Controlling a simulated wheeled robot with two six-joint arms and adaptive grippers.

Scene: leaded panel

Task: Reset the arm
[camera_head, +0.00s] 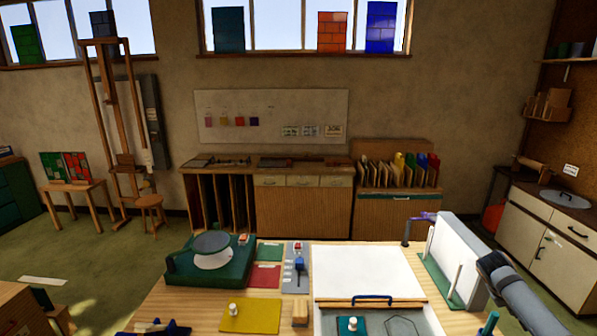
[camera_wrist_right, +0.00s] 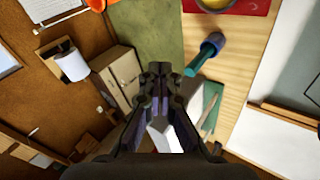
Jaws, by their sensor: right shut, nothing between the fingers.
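My right gripper (camera_wrist_right: 160,72) is shut and empty in the right wrist view. Its dark fingers meet over the area beside the bench edge, with nothing between them. A white upright block (camera_head: 458,258) stands on a green base (camera_head: 436,281) at the bench's right in the head view. My grey right arm comes in from the right beside that block. The block also shows partly behind the fingers in the wrist view (camera_wrist_right: 166,138). I cannot make out the right fingertips clearly in the head view.
The wooden bench (camera_head: 205,300) holds a white sheet (camera_head: 365,270), a green turntable stand (camera_head: 210,262) and a yellow mat (camera_head: 250,316). A teal-handled tool (camera_wrist_right: 204,54) lies near the bench edge. A cream cabinet (camera_head: 551,240) stands at the right wall.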

